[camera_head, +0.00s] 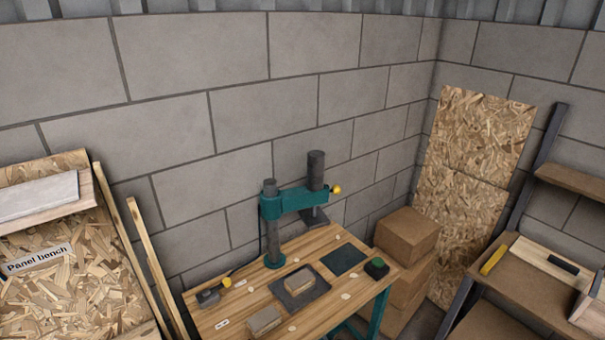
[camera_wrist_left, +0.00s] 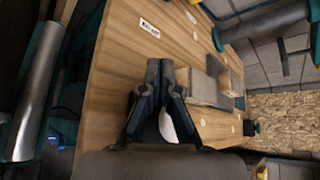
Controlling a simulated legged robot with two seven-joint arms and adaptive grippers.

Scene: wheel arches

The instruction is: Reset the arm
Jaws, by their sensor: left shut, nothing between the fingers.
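My left gripper (camera_wrist_left: 160,68) shows in the left wrist view with its dark fingertips together and nothing between them. It is over the wooden bench top (camera_wrist_left: 115,60), beside a grey-sided block (camera_wrist_left: 208,90); I cannot tell its exact height above the wood. A white oval spot (camera_wrist_left: 167,125) shows between the finger links. Neither arm shows in the head view, and my right gripper is in neither view.
The bench (camera_head: 230,322) holds a teal press (camera_head: 295,200), a dark plate (camera_head: 317,286) with a block (camera_head: 298,281), a loose block (camera_head: 264,320), a dark mat (camera_head: 344,260) and a green-topped button (camera_head: 376,266). Cardboard boxes (camera_head: 408,235) stand right; a panel bench (camera_head: 60,290) stands left.

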